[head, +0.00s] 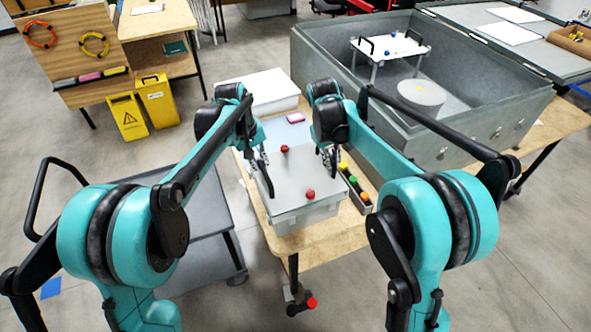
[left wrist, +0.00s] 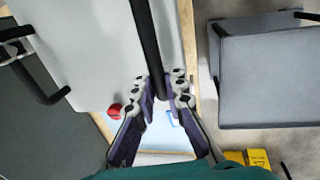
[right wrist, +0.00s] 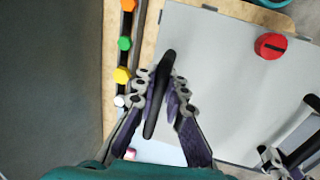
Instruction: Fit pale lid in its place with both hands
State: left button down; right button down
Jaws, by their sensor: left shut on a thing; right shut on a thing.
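The pale lid (head: 298,177) is a flat light-grey panel with red knobs (head: 309,195) and two black bar handles. It lies over a pale box (head: 297,218); I cannot tell whether it is seated or slightly raised. My left gripper (head: 262,166) is shut on the handle at the lid's left side; this handle (left wrist: 148,40) runs between its fingers in the left wrist view. My right gripper (head: 330,156) is shut on the opposite handle (right wrist: 160,95). The lid also shows in the left wrist view (left wrist: 85,45) and the right wrist view (right wrist: 215,70).
A strip of coloured knobs (head: 353,188) lies right of the box on the wooden table (head: 310,252). A white bin (head: 262,92) stands behind. A large grey open case (head: 455,135) stands right, a grey cart (head: 195,265) left. Yellow floor signs (head: 128,116) stand further back.

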pick_arm(q)
jog(key=shift+w+a, duration=0.1)
jog(key=shift+w, duration=0.15)
pick_arm(e)
jog(key=shift+w+d, duration=0.1)
jog(key=shift+w, duration=0.1)
pick_arm(q)
jog(key=shift+s+r, duration=0.15)
pick_arm(e)
jog(key=shift+s+r, duration=0.1)
jog(key=shift+r, duration=0.05)
pick_arm(q)
jog(key=shift+f, duration=0.2)
pick_arm(e)
jog(key=shift+f, duration=0.2)
